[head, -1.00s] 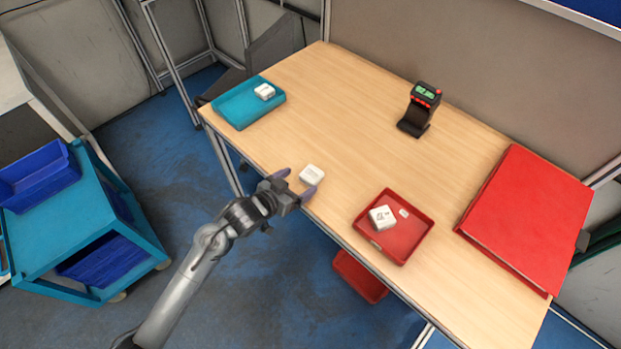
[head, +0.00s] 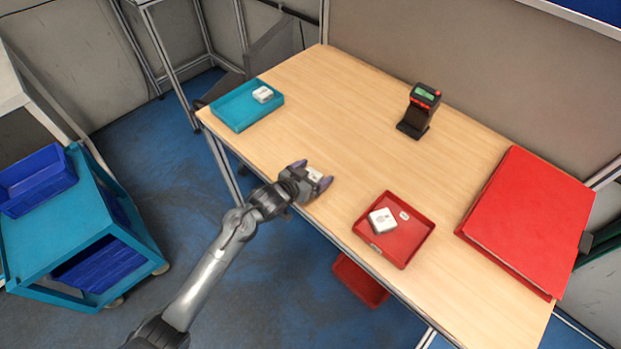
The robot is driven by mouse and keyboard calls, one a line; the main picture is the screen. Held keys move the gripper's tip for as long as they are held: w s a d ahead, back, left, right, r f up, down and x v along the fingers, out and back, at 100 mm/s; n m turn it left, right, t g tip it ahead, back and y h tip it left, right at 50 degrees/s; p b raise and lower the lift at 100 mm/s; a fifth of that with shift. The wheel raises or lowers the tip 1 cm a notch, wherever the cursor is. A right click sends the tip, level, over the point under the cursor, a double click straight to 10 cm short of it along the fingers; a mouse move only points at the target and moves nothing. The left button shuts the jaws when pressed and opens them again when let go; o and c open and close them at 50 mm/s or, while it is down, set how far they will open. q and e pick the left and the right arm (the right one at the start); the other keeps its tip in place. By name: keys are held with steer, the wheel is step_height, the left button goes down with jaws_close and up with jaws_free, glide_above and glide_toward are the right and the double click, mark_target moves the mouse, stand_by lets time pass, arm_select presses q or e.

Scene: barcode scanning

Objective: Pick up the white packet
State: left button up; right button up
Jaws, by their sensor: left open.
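A small white packet (head: 314,175) lies on the wooden table near its front edge. My left gripper (head: 314,173) is open, with one purple-tipped finger on each side of this packet. The gripper partly hides the packet, and I cannot tell whether the fingers touch it. Another white packet (head: 382,221) lies in the red tray (head: 404,255) to the right. A further white packet (head: 263,94) lies in the teal tray (head: 238,122) at the back left. My right gripper is not in view.
A black scanner (head: 418,110) on a stand is at the table's back. A large red box (head: 526,222) lies at the right. The wooden table (head: 345,115) is clear in its middle. A teal cart (head: 60,235) stands at the left.

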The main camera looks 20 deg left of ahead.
arm_select(q)
steer(key=c, duration=1.2)
steer(key=shift+o, duration=0.2)
steer(key=shift+r, duration=0.2)
